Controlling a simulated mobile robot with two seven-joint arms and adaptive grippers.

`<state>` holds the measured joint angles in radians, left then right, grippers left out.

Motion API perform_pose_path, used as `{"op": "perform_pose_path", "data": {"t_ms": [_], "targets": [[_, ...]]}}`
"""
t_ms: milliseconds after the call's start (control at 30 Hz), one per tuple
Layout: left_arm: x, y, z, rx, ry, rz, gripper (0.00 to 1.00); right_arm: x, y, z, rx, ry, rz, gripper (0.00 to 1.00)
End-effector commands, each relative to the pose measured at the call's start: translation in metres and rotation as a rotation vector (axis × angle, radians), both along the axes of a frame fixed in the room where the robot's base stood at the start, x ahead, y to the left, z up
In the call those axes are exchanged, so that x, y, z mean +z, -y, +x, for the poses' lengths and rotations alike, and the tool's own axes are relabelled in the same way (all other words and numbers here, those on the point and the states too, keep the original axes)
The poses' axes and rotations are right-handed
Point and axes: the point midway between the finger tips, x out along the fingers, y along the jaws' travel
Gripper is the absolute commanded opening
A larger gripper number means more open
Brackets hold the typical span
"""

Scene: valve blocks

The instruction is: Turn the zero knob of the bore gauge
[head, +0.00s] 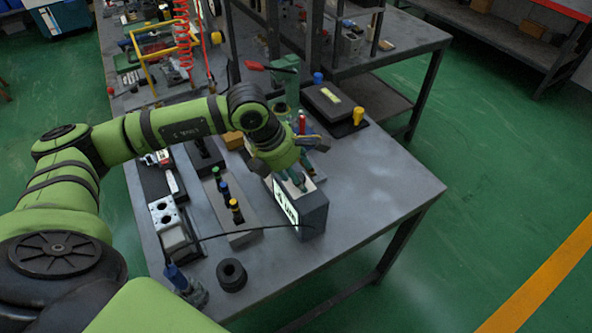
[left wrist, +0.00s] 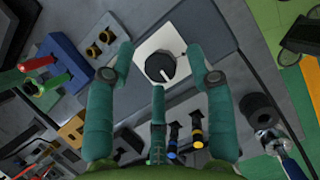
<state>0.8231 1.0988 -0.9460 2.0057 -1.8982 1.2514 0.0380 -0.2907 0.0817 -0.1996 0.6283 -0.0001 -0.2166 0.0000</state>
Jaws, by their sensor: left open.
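The bore gauge's dark grey box (head: 313,215) stands near the table's right front part, with a lit white display on its front. In the left wrist view, a round black knob (left wrist: 160,67) with a white pointer mark sits on a white square plate (left wrist: 150,45) on the box's top. My left gripper (head: 292,186) is over the box top, pointing down, and hides the knob in the head view. My right gripper is not in view.
Left of the box, a grey tray (head: 240,237) holds dark plugs with coloured bands. A black ring (head: 231,275) lies near the front edge. A thin black cable runs left from the box. A dark plate with a yellow piece (head: 358,115) lies behind. The table's right side is clear.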

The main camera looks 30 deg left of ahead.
Motion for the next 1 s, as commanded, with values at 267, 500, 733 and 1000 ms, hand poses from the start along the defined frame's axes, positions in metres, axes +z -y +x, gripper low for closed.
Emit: {"op": "perform_pose_path", "data": {"t_ms": [267, 500, 733, 1000], "targets": [[0.0, 0.0, 0.0, 0.0, 0.0, -0.001, 0.0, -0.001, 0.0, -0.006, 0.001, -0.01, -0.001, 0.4], [0.0, 0.001, 0.0, -0.011, 0.002, -0.003, 0.0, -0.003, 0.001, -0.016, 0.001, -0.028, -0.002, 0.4], [-0.003, 0.001, 0.001, -0.09, 0.002, -0.005, 0.0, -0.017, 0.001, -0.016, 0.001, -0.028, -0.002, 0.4], [-0.004, 0.001, 0.003, -0.301, 0.004, -0.007, 0.0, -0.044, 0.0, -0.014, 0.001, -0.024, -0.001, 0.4]]}}
